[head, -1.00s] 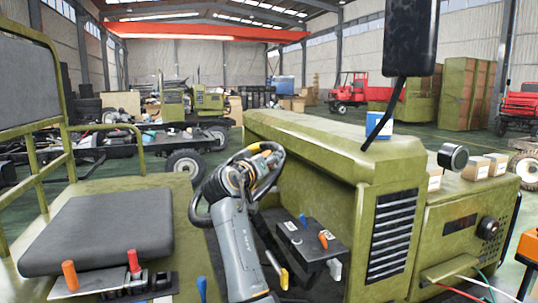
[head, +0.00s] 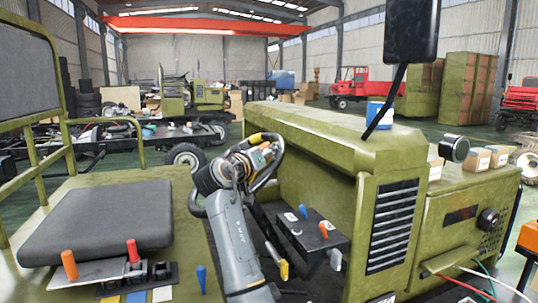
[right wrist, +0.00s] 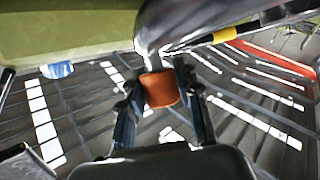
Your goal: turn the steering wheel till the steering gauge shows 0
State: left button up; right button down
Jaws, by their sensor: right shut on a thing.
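The steering wheel (head: 281,152) is a dark ring, tilted, with a yellow mark on its rim, partly hidden behind my right arm in the head view. Its dark rim (right wrist: 185,22) also crosses the top of the right wrist view. My right gripper (right wrist: 160,95) is at the wheel, its two dark fingers closed on either side of an orange-brown knob (right wrist: 160,89). In the head view my right gripper (head: 262,152) is small and mixed with the rim. I cannot make out a steering gauge reading. My left gripper is not in view.
A dark console (head: 308,228) with small levers stands right of my arm. A black seat (head: 98,222) and a lever panel (head: 112,275) are at the left. The green hood (head: 330,135) lies beyond the wheel, and a black mirror (head: 411,30) hangs at the upper right.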

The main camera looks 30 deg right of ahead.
aim_at(260, 173)
jog(key=a+f+m+g+h+b, duration=0.1)
jog(key=b, duration=0.1)
jog(key=s+a+f+m+g+b, duration=0.1)
jog(key=a, duration=0.1)
jog(key=shift+f+m+h+b, duration=0.3)
jog(key=shift+m+h+b, duration=0.1)
jog(key=shift+s+a+f+m+g+h+b, duration=0.1)
jog(key=shift+s+a+m+g+h+b, duration=0.15)
jog(key=shift+a+m+g+h+b, duration=0.4)
jog(key=shift+d+g, duration=0.1)
jog(key=shift+g, duration=0.15)
jog(key=c, duration=0.9)
grip_release()
jog(key=shift+c, duration=0.2)
jog(key=v, duration=1.2)
jog(key=shift+r, duration=0.25)
